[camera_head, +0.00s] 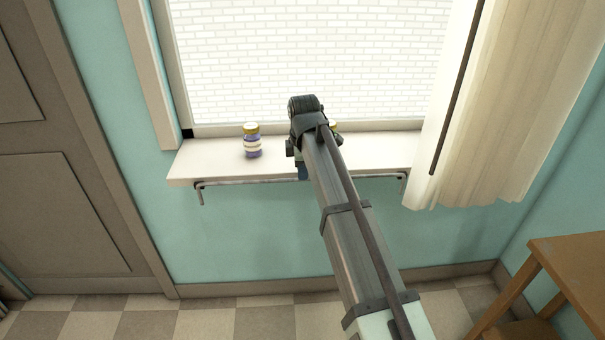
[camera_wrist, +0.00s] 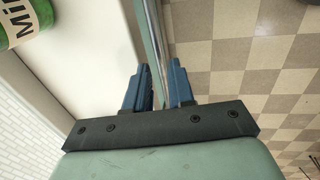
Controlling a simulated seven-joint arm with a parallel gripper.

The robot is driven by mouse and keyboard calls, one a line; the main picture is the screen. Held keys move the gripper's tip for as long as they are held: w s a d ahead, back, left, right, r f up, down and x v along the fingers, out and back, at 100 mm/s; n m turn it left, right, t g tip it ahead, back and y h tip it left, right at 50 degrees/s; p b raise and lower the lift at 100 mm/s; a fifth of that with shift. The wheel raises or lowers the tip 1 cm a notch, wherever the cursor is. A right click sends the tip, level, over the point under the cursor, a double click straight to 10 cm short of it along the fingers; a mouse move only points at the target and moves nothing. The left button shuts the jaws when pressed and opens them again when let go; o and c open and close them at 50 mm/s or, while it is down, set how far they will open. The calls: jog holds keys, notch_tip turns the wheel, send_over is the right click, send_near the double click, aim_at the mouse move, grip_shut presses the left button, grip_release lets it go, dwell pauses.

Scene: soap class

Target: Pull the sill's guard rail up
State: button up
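The guard rail (camera_head: 250,182) is a thin grey metal bar along the front of the white sill (camera_head: 215,166), low at its front edge, with a bent bracket at each end. My gripper (camera_head: 303,172) is at the rail's middle, mostly hidden behind my wrist in the head view. In the wrist view, the rail (camera_wrist: 154,28) runs down between the two blue fingers (camera_wrist: 160,85). The exact contact is hidden.
A purple jar with a yellow lid (camera_head: 252,142) stands on the sill left of my arm. A green labelled jar (camera_wrist: 22,22) shows in the wrist view. A curtain (camera_head: 490,120) hangs at the right. A wooden table (camera_head: 575,265) stands at lower right.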

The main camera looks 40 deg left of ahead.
jog(key=shift+w+a+f, duration=0.1)
jog(key=shift+f, duration=0.5)
jog(key=shift+w+a+f, duration=0.1)
jog(key=shift+f, duration=0.45)
grip_shut()
